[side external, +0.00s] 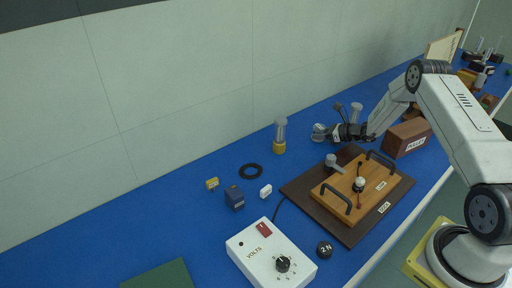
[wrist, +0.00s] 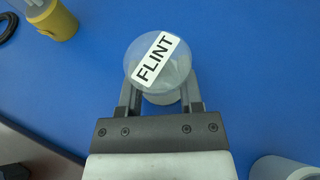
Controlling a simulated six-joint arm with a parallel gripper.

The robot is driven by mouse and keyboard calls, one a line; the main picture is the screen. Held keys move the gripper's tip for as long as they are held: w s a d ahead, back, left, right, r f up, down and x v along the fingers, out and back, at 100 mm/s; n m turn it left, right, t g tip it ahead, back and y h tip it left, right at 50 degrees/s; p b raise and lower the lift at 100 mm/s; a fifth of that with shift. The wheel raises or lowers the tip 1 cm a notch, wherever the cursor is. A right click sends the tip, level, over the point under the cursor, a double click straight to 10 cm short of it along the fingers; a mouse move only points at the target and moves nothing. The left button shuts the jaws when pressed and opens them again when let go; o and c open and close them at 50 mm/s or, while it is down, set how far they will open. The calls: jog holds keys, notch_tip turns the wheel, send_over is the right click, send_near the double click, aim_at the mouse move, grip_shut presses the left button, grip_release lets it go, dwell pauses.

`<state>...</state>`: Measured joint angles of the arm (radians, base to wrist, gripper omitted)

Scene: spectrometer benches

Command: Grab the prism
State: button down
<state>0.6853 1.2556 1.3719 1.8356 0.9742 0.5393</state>
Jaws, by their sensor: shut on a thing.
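A clear, round-looking glass piece (wrist: 172,78) with a white FLINT label sits between the two fingers of my gripper (wrist: 160,98) in the wrist view. The fingers are closed against its sides. In the side external view my gripper (side external: 330,132) reaches left over the blue bench, and the pale glass piece (side external: 318,130) shows at its tip. I cannot tell whether it rests on the bench or is lifted. No plainly triangular prism shows; the labelled glass piece is the only thing marked FLINT.
A clear cylinder with a yellow base (side external: 280,135) stands left of my gripper, and another cylinder (side external: 356,110) stands behind. A wooden board with handles (side external: 335,190) lies in front, with a brown box (side external: 408,138) to the right. A black ring (side external: 251,171) lies flat.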

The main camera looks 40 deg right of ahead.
jog(key=shift+r, duration=0.2)
jog(key=shift+r, duration=0.9)
jog(key=s+a+r, duration=0.5)
jog(key=s+r, duration=0.5)
jog(key=s, duration=0.3)
jog(key=shift+a+r, duration=0.15)
jog(key=shift+r, duration=0.25)
jog(key=shift+a, duration=0.1)
